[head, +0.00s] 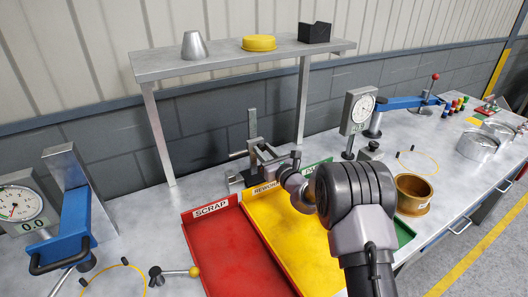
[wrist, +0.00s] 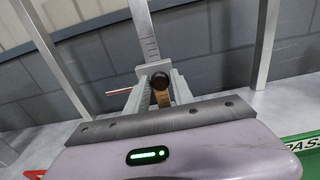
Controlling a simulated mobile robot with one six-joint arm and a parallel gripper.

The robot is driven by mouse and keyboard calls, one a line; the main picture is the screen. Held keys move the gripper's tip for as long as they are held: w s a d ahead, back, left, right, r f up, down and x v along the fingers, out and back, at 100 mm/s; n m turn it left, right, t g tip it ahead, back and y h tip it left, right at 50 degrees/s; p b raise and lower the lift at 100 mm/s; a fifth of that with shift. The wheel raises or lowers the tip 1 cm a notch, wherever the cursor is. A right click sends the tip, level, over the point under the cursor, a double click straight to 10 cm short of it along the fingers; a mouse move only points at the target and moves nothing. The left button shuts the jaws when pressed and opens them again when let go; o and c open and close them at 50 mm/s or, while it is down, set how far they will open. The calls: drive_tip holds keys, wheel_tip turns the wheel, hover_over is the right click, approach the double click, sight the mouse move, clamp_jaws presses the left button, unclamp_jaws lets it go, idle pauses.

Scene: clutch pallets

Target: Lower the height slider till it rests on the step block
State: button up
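The height gauge's upright scale post (head: 252,124) stands behind the rework tray, and its ruled face shows in the wrist view (wrist: 147,38). The height slider (head: 239,154) sits low on the post with an arm out to the left; its red-tipped arm (wrist: 118,91) and dark round knob (wrist: 160,81) show in the wrist view. My gripper (head: 264,152) is at the slider from the front right. Its two grey fingers (wrist: 160,84) lie close on either side of the knob and look shut on it. A brass-coloured piece shows below the knob between the fingers. I cannot make out the step block clearly.
A red scrap tray (head: 225,255) and a yellow rework tray (head: 290,240) lie in front, with a green pass tray (head: 404,234) right. A raised shelf (head: 225,58) stands over the gauge on legs. A brass ring (head: 413,195) and dial gauges flank the trays.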

clamp_jaws()
idle(1.1)
